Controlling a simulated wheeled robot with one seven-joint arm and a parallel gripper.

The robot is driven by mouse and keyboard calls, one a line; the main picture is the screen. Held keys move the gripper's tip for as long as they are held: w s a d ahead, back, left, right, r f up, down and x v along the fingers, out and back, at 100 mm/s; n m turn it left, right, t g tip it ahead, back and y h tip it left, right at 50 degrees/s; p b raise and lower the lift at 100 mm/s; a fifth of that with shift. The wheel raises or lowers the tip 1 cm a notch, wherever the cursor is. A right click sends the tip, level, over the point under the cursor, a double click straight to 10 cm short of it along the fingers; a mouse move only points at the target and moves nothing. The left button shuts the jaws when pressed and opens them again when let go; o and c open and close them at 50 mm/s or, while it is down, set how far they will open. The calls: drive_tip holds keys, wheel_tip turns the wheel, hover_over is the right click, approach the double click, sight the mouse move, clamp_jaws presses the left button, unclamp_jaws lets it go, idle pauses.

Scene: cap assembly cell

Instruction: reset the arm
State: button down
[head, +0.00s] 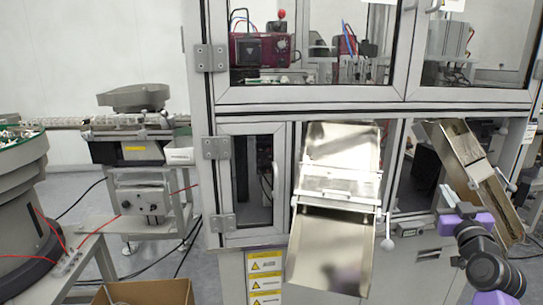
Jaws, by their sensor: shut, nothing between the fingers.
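My arm (484,262), with dark grey and purple links, is at the lower right in the head view. It is bent in front of the right side of the machine, near the slanted metal chute (475,160). I cannot make out my gripper's fingers in this view.
A framed machine cabinet (222,95) with glass doors fills the middle and right. A wide metal chute (331,250) slopes out of its front. A cardboard box (145,292) is at the bottom left. A round feeder (18,215) and a feeder stand (140,198) are on the left.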

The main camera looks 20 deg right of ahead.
drive_tip(key=s+a+f+y, duration=0.1)
drive_tip(key=s+a+f, duration=0.3)
drive_tip(key=a, duration=0.4)
drive_tip(key=s+a+f+m, duration=0.1)
drive_tip(key=s+a+f, duration=0.2)
drive_tip(key=a+f, duration=0.35)
drive_tip(key=s+a+f+y, duration=0.1)
drive_tip(key=s+a+f, duration=0.25)
drive_tip(key=a, duration=0.65)
drive_tip(key=s+a+f+n+g+y, duration=0.1)
drive_tip(key=s+a+f+n+y, duration=0.15)
drive_tip(key=s+a, duration=0.55)
drive_tip(key=s+a+f+n+y, duration=0.15)
drive_tip(key=s+a+y, duration=0.25)
drive_tip(key=s+a, duration=0.45)
drive_tip(key=s+a+f+n+g+y, duration=0.1)
drive_tip(key=s+a+n+y, duration=0.15)
drive_tip(key=s+a, duration=0.5)
wheel_tip(320, 180, up, 13)
drive_tip(key=p, duration=1.3)
drive_tip(key=shift+s+d+y, duration=0.3)
drive_tip(key=shift+s+d, duration=0.05)
drive_tip(key=shift+d, duration=0.05)
drive_tip(key=shift+f+m, duration=0.1)
drive_tip(key=shift+m, duration=0.15)
